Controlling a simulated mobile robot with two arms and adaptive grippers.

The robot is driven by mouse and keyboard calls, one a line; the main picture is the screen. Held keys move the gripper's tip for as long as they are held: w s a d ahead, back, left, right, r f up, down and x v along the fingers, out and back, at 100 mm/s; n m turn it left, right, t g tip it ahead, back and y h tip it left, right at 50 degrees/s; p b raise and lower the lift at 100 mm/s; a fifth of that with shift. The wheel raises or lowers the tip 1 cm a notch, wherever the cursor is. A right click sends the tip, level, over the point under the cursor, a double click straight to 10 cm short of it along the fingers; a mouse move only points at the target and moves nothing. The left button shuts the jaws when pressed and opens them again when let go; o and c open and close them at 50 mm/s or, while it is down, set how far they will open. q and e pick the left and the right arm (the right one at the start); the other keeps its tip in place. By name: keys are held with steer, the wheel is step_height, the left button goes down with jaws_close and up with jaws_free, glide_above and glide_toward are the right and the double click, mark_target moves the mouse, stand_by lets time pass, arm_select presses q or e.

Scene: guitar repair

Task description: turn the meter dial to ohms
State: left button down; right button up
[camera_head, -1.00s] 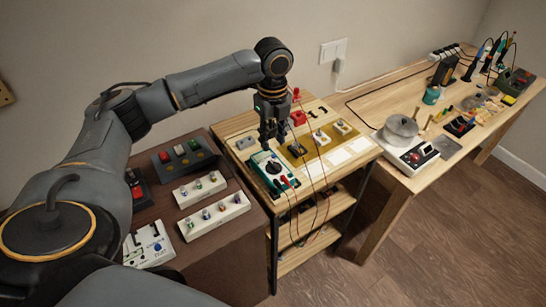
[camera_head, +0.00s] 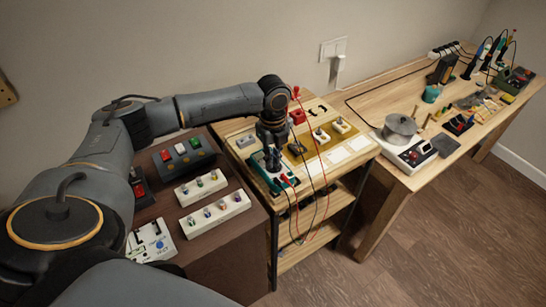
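The meter (camera_head: 258,172) is a teal-edged box with a light face. It lies on the small wooden shelf table in the middle of the head view. My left gripper (camera_head: 272,165) points down over the meter's face, with its fingertips at or just above the dial. The gripper covers the dial, so its setting is hidden. I cannot tell whether the fingers touch the dial or how far apart they are. Red and black plugs with leads sit at the meter's near end. My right gripper is not in view.
Red and black leads (camera_head: 326,193) hang over the table's front. Small parts and white cards (camera_head: 337,155) lie right of the meter. A brown table (camera_head: 206,250) with pedal boxes is at left. A long bench (camera_head: 367,88) with a pot and tools is at right.

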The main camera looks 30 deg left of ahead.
arm_select(q)
steer(key=shift+r+p, duration=0.2)
steer(key=shift+p, duration=0.3)
steer(key=n+p, duration=0.3)
steer(key=p, duration=0.2)
steer(key=shift+s+r+n, duration=0.1)
steer(key=shift+n, duration=0.2)
steer(key=shift+n+p, duration=0.9)
steer(key=shift+p, duration=0.05)
steer(key=shift+f+n+p, duration=0.2)
steer(key=shift+n+p, duration=0.4)
steer(key=shift+n, duration=0.1)
